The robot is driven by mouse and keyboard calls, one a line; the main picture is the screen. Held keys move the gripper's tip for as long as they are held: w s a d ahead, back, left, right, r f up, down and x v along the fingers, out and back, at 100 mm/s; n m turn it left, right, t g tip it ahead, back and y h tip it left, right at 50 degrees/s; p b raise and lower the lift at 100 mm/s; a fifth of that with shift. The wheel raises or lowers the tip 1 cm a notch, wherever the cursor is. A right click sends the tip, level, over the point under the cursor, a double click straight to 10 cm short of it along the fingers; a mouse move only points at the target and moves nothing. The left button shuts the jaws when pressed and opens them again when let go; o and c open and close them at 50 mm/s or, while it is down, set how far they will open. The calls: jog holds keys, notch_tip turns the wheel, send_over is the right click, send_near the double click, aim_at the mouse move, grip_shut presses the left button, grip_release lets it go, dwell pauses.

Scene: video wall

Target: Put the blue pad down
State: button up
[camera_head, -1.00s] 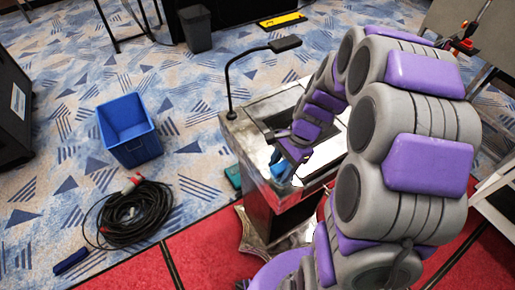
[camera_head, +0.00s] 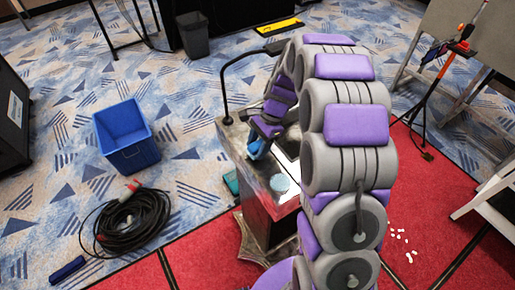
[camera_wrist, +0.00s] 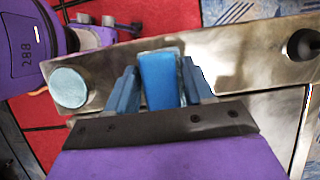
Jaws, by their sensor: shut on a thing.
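The blue pad (camera_wrist: 162,72) is a flat blue block held upright between the two blue fingers of my gripper (camera_wrist: 159,84) in the wrist view. My gripper is shut on it, over the metal top of a lectern (camera_wrist: 215,65). In the head view my gripper (camera_head: 257,148) is over the left part of the lectern top (camera_head: 232,138), and blue shows at its tip. I cannot tell the pad from the fingers there, nor whether the pad touches the metal.
A pale blue round disc (camera_head: 280,182) lies on the lectern's near end. A thin black gooseneck microphone (camera_head: 226,85) rises from the lectern's far left edge. A blue bin (camera_head: 128,145) and a coiled black cable (camera_head: 130,218) are on the floor at left.

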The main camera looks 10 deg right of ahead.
jog(key=shift+x, duration=0.8)
jog(key=shift+w+a, duration=0.15)
jog(key=shift+a, duration=0.3)
